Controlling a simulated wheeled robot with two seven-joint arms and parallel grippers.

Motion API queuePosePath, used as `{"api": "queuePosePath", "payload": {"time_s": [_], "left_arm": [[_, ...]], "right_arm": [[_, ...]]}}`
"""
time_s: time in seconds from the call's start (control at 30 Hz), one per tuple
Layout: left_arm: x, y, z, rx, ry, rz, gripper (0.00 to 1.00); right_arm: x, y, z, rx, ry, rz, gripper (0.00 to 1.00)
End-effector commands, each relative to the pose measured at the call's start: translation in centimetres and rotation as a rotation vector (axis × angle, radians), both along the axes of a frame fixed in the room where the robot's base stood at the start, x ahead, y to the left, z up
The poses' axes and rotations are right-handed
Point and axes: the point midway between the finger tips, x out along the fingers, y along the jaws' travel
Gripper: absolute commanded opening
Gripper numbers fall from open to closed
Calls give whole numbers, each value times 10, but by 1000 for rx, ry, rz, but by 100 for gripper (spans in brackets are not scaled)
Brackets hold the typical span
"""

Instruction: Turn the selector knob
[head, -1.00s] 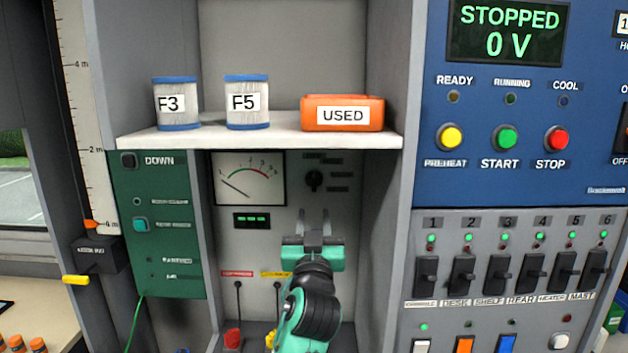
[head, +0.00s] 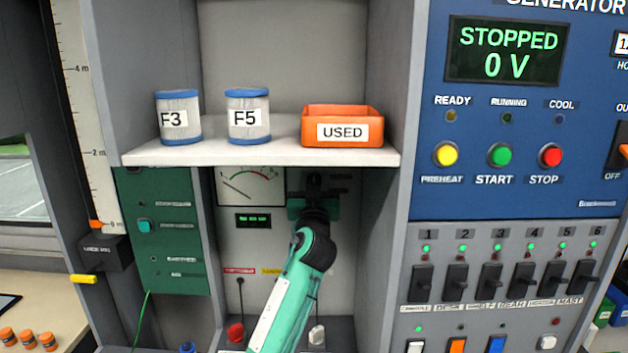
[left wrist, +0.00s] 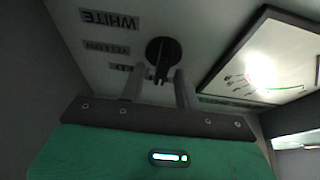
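The selector knob (left wrist: 163,52) is a round black dial with a raised grip bar, on the grey panel beside labels reading WHITE and YELLOW. In the head view my left gripper (head: 314,190) covers most of it, under the shelf. In the left wrist view the two fingers of my left gripper (left wrist: 166,75) are apart, with the lower end of the knob's bar showing between their tips. I cannot tell whether they touch the knob. My right gripper is not in view.
A shelf (head: 262,154) just above my gripper holds canisters F3 (head: 179,118) and F5 (head: 248,117) and an orange USED bin (head: 343,112). A dial meter (head: 250,186) sits left of the knob. A side wall (head: 383,235) stands to the right.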

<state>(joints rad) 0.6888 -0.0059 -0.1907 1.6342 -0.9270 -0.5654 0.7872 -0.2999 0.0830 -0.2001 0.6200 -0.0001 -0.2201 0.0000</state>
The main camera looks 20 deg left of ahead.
Motion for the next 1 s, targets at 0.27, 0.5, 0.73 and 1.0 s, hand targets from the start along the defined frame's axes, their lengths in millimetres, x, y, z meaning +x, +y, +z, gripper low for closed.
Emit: {"api": "queuePosePath", "payload": {"time_s": [0.27,0.5,0.73,1.0], "left_arm": [[0,0,0,0,0,0,5],[0,0,-3,1,4,1,0],[1,0,-4,43,21,1,0],[2,-2,-4,203,71,-1,0]], "right_arm": [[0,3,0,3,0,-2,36],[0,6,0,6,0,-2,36],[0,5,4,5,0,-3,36],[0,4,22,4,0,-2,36]]}}
